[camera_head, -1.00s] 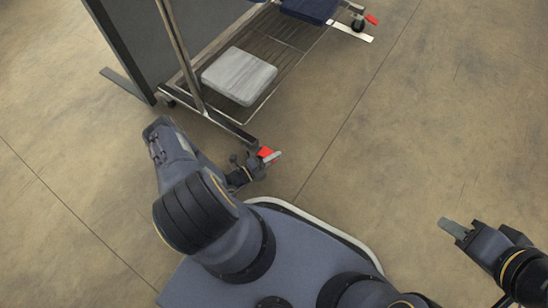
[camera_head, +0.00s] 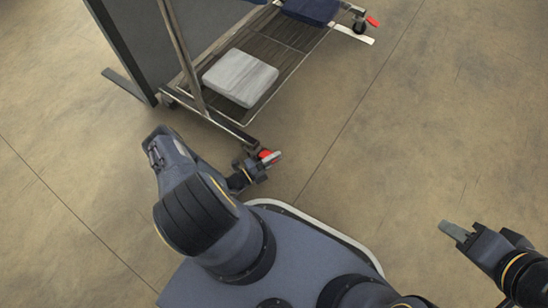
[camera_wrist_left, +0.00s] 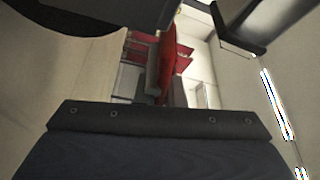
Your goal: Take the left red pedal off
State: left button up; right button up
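The left red pedal (camera_head: 266,154) is on the near corner caster of the wheeled rack (camera_head: 233,129). My left gripper (camera_head: 272,159) is right at this pedal and hides part of it. In the left wrist view the red pedal (camera_wrist_left: 168,58) stands upright between the grey fingers (camera_wrist_left: 165,91), very close to both; I cannot tell whether they press on it. Another red pedal (camera_head: 373,22) shows on the far right caster. My right gripper (camera_head: 456,230) is over bare floor, far from the rack, holding nothing visible; its finger gap does not show.
A pale grey block (camera_head: 240,77) and a dark blue item (camera_head: 311,10) lie on the rack's slatted shelf. A dark grey panel (camera_head: 135,45) stands at the rack's left. The concrete floor (camera_head: 400,130) right of the rack is clear.

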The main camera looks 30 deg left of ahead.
pick_arm(q)
jog(key=o, duration=0.4)
jog(key=p+v, duration=0.1)
jog(key=v, duration=0.7)
jog(key=shift+w, duration=0.1)
dwell(0.4)
